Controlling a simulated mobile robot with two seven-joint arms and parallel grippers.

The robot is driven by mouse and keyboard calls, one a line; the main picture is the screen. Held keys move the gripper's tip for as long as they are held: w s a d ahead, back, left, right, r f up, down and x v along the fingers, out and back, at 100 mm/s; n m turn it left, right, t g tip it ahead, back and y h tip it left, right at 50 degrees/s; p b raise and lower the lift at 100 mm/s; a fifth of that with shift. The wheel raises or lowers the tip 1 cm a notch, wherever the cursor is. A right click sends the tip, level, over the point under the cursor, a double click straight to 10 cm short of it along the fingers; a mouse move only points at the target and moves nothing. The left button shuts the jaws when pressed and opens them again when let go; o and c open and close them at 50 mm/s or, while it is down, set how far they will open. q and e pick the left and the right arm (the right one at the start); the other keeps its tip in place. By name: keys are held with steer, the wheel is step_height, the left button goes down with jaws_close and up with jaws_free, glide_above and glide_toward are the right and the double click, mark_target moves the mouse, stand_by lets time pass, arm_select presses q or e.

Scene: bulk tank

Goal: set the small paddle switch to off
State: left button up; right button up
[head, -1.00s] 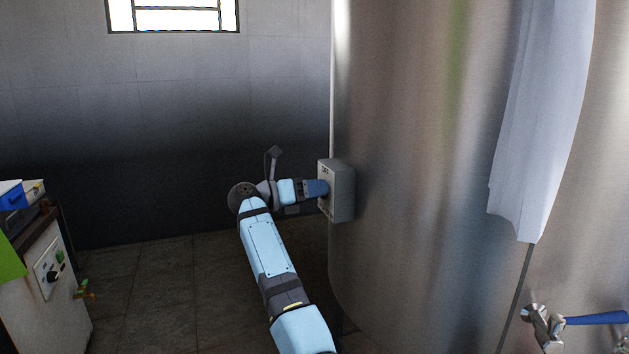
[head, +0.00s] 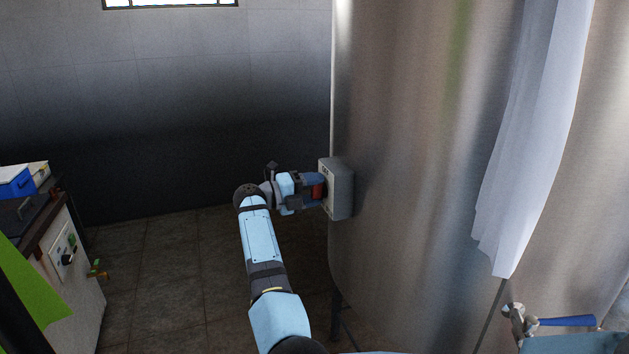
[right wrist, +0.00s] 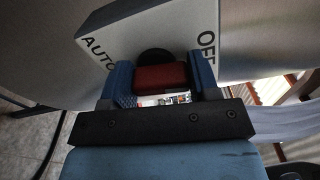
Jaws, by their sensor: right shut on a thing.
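The paddle switch is a red paddle (right wrist: 160,77) on a round black base (right wrist: 155,56). It sits on a pale grey box (head: 343,190) fixed to the side of the steel tank (head: 420,150). In the right wrist view the box face reads AUTO at the left and OFF at the right. My right gripper (head: 316,189) has its blue fingers on both sides of the red paddle and is shut on it; the grip also shows in the right wrist view (right wrist: 163,84). I cannot tell which label the paddle points to. My left gripper is not in view.
A white cloth (head: 530,150) hangs down the tank at the right. A valve with a blue lever (head: 566,321) is at the lower right. A cabinet (head: 80,270) with knobs and a blue box (head: 16,183) on top stands at the left. The floor between is clear.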

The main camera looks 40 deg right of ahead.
steer(key=shift+n+p, duration=0.5)
steer(key=shift+n, duration=0.4)
steer(key=o, duration=0.9)
steer(key=b+v, duration=0.1)
steer(key=v, duration=1.3)
steer(key=shift+w+d+f, duration=0.1)
